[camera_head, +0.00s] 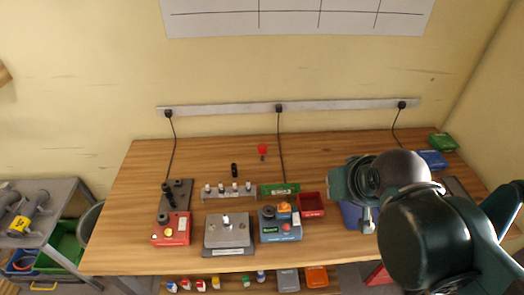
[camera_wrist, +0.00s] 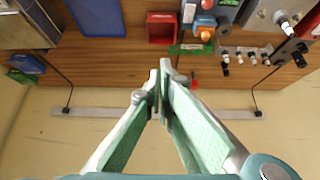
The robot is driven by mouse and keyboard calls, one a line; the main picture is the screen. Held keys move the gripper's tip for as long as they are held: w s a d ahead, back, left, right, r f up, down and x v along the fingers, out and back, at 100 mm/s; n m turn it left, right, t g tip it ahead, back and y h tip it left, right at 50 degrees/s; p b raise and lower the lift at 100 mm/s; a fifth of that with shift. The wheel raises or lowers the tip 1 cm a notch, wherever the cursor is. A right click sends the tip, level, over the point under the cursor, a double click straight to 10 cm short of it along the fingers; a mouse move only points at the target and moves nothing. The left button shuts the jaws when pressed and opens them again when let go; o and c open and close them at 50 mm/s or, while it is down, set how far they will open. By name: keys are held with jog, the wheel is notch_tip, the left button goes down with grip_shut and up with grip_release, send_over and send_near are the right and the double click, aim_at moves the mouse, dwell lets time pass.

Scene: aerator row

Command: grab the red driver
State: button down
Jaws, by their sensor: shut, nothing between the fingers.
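The red driver (camera_head: 262,149) stands near the back of the wooden table, close to the wall, as a small red top on a dark thin lower part. In the wrist view a small red piece, which looks like the driver (camera_wrist: 195,84), shows just right of my fingers and is partly hidden by one. My gripper (camera_wrist: 163,70) is shut and empty, its green-padded fingers meeting at the tips. How far the fingertips are from the driver I cannot tell. In the head view my arm fills the right side and the fingers are not clear.
A row of small fittings on a rack (camera_head: 228,195), a green board (camera_head: 281,189) and a red bin (camera_head: 311,204) stand in front of the driver. A black upright piece (camera_head: 234,170) is to its left. A cable (camera_head: 282,150) hangs to its right.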

jog(key=c, duration=1.9)
grip_release()
